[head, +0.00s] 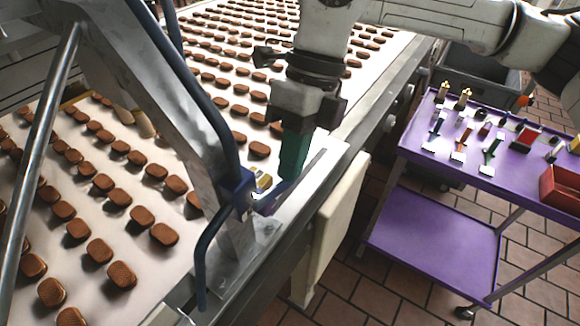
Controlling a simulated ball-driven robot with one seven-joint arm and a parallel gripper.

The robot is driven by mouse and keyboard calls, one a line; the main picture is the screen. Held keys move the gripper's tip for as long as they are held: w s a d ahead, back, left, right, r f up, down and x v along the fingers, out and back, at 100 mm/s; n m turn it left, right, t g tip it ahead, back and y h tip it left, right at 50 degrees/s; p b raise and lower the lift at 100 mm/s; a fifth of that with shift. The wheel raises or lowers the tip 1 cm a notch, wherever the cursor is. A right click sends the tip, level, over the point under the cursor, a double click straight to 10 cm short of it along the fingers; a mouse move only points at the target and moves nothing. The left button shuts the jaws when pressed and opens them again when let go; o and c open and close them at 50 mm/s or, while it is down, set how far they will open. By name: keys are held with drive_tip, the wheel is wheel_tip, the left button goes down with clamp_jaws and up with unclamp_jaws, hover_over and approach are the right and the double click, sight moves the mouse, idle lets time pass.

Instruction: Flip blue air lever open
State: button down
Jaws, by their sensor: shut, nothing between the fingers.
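The blue air lever (268,207) is on a small valve with a brass fitting (262,181), beside a blue block (238,188) on the metal frame post. A dark blue hose runs into the block from above and another leaves below. My gripper (290,177) comes down from above with its green fingers shut and empty. The fingertips are right at the lever and partly hide it. I cannot tell whether they touch it, nor the lever's exact angle.
A white conveyor (150,190) carries many brown biscuits under the slanted metal frame (165,90). A metal rail (330,158) edges the belt. A purple cart (480,172) with small tools and a red bin (562,188) stands at the right. Tiled floor lies between.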

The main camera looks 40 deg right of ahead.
wheel_tip(320, 180, down, 4)
drive_tip(key=g+y+b, duration=0.1)
drive_tip(key=y+b, duration=0.3)
drive_tip(key=b, duration=0.2)
drive_tip(key=a+f+g+y+b, duration=0.1)
drive_tip(key=y+b, duration=0.2)
drive_tip(key=b, duration=0.1)
drive_tip(key=a+f+g+y+b, duration=0.1)
drive_tip(key=y+b, duration=0.2)
drive_tip(key=b, duration=0.2)
drive_tip(key=s+a+f+g+y+b, duration=0.1)
drive_tip(key=f+y+b, duration=0.1)
drive_tip(key=b, duration=0.3)
drive_tip(key=shift+y, duration=0.6)
drive_tip(key=shift+a+r, duration=0.1)
